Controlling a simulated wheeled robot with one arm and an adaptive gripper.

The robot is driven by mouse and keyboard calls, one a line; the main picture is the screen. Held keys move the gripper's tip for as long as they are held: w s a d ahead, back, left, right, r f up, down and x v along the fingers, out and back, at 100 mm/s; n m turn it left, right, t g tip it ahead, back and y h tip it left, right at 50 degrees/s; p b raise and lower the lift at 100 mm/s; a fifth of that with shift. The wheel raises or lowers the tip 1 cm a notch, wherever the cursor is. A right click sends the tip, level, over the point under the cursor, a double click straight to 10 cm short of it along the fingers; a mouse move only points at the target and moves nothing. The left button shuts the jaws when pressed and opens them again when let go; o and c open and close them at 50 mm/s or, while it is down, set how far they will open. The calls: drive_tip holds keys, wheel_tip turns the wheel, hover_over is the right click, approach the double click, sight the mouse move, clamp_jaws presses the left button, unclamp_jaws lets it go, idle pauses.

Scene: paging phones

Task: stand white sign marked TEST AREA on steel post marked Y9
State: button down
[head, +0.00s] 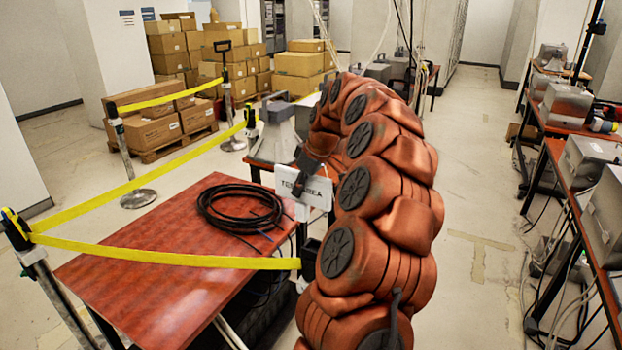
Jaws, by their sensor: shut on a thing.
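The white sign (318,190) marked TEST AREA hangs at my gripper (299,186), just right of the red table's far right corner. My gripper is shut on the sign, and the dark fingers cover part of its lettering. Several steel posts carry yellow tape: one at the front left (38,268), one behind the table (123,150), one farther back (226,100) and one at the table's right side (309,255), partly hidden by my arm. No Y9 mark is readable on any post, so I cannot tell which it is.
A coil of black cable (240,207) lies on the red table (165,265). Yellow tape (160,257) crosses above the table. Cardboard boxes (195,60) stand on pallets behind. A bench with grey instruments (565,105) runs along the right; the floor (475,200) before it is open.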

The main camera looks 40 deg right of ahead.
sight(311, 201)
drive_tip(key=shift+s+d+r, duration=0.2)
drive_tip(key=shift+s+d, duration=0.25)
drive_tip(key=shift+d, duration=0.1)
drive_tip(key=shift+s+d+r, duration=0.15)
drive_tip(key=shift+s+d, duration=0.3)
drive_tip(key=shift+d, duration=0.05)
drive_tip(key=shift+f+b, duration=0.35)
drive_tip(key=shift+f, duration=2.4)
wheel_tip(311, 201, down, 6)
drive_tip(key=b, duration=0.5)
drive_tip(key=shift+s, duration=0.15)
drive_tip(key=shift+f+b, duration=0.1)
drive_tip(key=shift+b, duration=0.6)
drive_tip(key=shift+d+f+b, duration=0.1)
drive_tip(key=shift+f+b, duration=0.3)
drive_tip(key=shift+f, duration=0.15)
drive_tip(key=c, duration=1.6)
unclamp_jaws()
drive_tip(key=shift+c, duration=0.2)
drive_tip(key=shift+o, duration=0.9)
